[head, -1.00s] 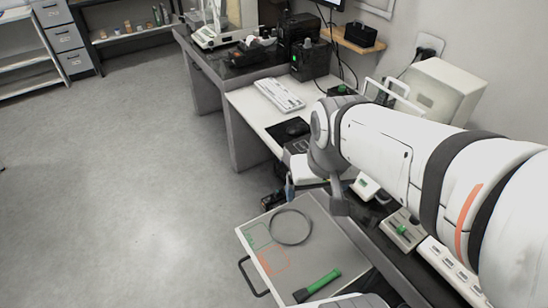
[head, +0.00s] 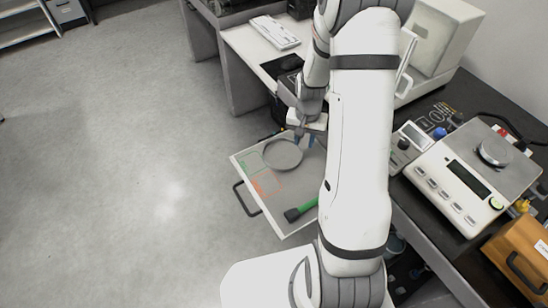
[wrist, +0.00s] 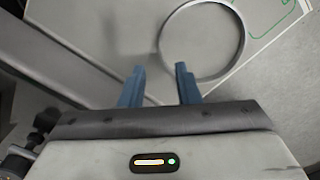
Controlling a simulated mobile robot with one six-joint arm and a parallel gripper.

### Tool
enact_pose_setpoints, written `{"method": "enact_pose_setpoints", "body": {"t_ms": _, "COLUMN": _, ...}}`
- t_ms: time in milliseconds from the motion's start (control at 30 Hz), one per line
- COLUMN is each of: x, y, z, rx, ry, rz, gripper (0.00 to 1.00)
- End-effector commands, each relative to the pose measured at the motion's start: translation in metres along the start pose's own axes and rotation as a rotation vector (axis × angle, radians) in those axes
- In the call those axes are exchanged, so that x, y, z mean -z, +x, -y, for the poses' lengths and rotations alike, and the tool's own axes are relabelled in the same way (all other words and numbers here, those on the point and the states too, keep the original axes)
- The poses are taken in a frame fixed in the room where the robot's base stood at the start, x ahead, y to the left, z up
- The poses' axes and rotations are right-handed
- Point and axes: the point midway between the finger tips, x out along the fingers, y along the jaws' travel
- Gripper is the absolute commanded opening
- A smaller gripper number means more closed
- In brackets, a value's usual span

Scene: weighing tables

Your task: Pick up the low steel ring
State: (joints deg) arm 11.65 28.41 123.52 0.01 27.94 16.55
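The low steel ring (head: 301,157) lies flat on the grey tray (head: 290,218), near its back edge. In the wrist view the ring (wrist: 243,40) shows as a thin grey hoop at the upper right, beyond my fingertips. My gripper (head: 304,141) is above the tray at the ring's right side. In the wrist view my gripper (wrist: 160,70) has its two blue fingers apart with nothing between them. The right fingertip appears close to the ring's near left edge; I cannot tell the height between them.
A green-handled tool with a dark head (head: 293,214) lies at the tray's front. Green and orange outlines mark the tray's left side. A balance (head: 468,180) stands on the dark bench at right. A keyboard (head: 274,32) lies on the white desk behind. The floor at left is clear.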

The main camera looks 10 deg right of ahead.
Motion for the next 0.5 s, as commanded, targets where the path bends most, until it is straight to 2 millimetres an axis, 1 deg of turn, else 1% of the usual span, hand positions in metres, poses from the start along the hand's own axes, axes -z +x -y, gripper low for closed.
{"method": "enact_pose_setpoints", "body": {"t_ms": 367, "x": 0.000, "y": 0.037, "z": 0.004, "rx": -0.002, "ry": -0.008, "rz": 0.005, "gripper": 0.29}}
{"method": "enact_pose_setpoints", "body": {"t_ms": 500, "x": -0.001, "y": 0.056, "z": 0.006, "rx": -0.002, "ry": -0.012, "rz": 0.006, "gripper": 0.29}}
